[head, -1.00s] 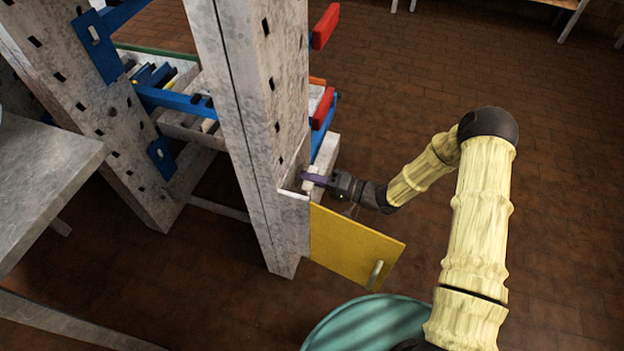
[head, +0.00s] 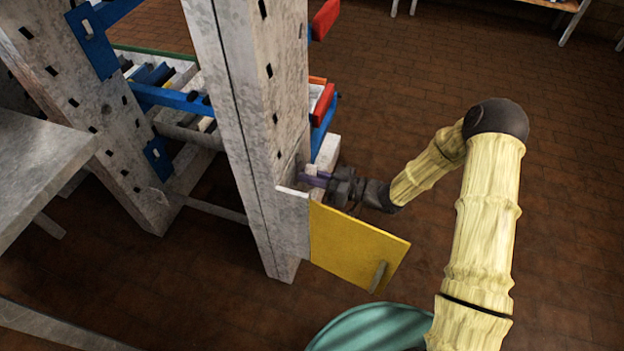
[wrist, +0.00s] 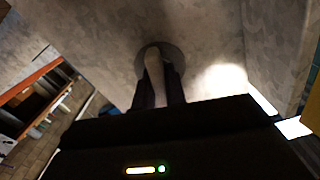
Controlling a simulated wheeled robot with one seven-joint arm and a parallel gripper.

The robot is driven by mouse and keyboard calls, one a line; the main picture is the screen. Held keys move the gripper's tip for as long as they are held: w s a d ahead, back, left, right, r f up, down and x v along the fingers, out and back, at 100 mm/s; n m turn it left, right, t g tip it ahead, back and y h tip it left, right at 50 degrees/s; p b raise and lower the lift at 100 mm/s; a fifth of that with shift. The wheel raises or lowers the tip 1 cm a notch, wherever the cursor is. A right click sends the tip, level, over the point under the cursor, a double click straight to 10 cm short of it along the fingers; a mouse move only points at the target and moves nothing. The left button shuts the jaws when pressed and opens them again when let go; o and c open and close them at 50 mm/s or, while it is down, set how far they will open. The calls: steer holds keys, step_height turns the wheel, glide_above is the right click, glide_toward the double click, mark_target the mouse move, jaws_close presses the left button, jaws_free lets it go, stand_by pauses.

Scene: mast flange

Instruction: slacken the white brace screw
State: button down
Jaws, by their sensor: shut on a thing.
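The white brace screw (wrist: 153,68) shows in the wrist view as a pale, upright wing or tab in front of a round grey disc on a mottled grey face. My gripper (wrist: 160,88) has its dark purple fingers on both sides of this tab and is shut on it. In the head view my gripper (head: 318,181) reaches from the right into an opening in the side of the grey mast (head: 246,120). A small pale piece shows at the fingertips there. Most of the screw is hidden by the mast and the fingers.
A yellow door (head: 353,246) with a handle hangs open just below my gripper. Red levers (head: 325,18) and blue brackets stick out from the mast above. A pale wall stands close on the right in the wrist view. Brown floor on the right is free.

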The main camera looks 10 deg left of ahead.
steer(key=c, duration=1.4)
jaws_free()
steer(key=shift+a, duration=0.15)
steer(key=shift+s+d+p, duration=0.2)
steer(key=shift+d+p, duration=0.45)
steer(key=shift+d, duration=1.95)
steer(key=shift+w, duration=0.1)
